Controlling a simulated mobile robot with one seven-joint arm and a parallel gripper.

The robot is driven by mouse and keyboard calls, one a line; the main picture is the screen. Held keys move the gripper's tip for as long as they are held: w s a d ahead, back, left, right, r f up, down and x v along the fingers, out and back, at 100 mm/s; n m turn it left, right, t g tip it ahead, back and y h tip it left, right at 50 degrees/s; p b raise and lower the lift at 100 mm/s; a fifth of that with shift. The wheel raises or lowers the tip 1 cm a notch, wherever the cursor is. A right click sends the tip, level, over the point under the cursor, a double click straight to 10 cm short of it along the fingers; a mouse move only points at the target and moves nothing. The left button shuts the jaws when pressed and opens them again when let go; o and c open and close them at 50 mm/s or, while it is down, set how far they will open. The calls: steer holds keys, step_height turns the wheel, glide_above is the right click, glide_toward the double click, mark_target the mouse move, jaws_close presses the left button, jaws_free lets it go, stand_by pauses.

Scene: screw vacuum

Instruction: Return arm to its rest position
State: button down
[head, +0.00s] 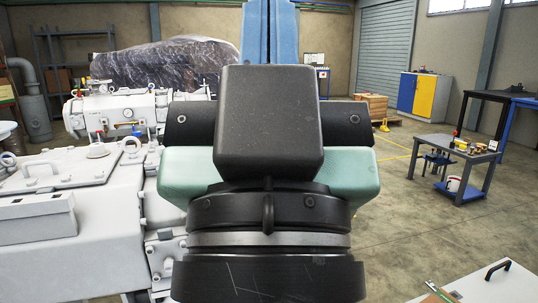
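My own arm fills the middle of the head view, close to the camera. It shows as a dark block with pale green parts on both sides and dark round rings below. No gripper fingers show, so my gripper is not in view, and what it may hold cannot be seen. A large white machine (95,235) stands to the left, close beside the arm in the picture. Part of it is hidden behind the arm.
A grey table (462,150) with small items stands at the right. A yellow and blue cabinet (423,95) stands at the back. A white surface with a black handle (497,268) is at the lower right. Open floor (400,220) lies right of the arm.

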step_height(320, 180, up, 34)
steer(key=p, duration=3.1)
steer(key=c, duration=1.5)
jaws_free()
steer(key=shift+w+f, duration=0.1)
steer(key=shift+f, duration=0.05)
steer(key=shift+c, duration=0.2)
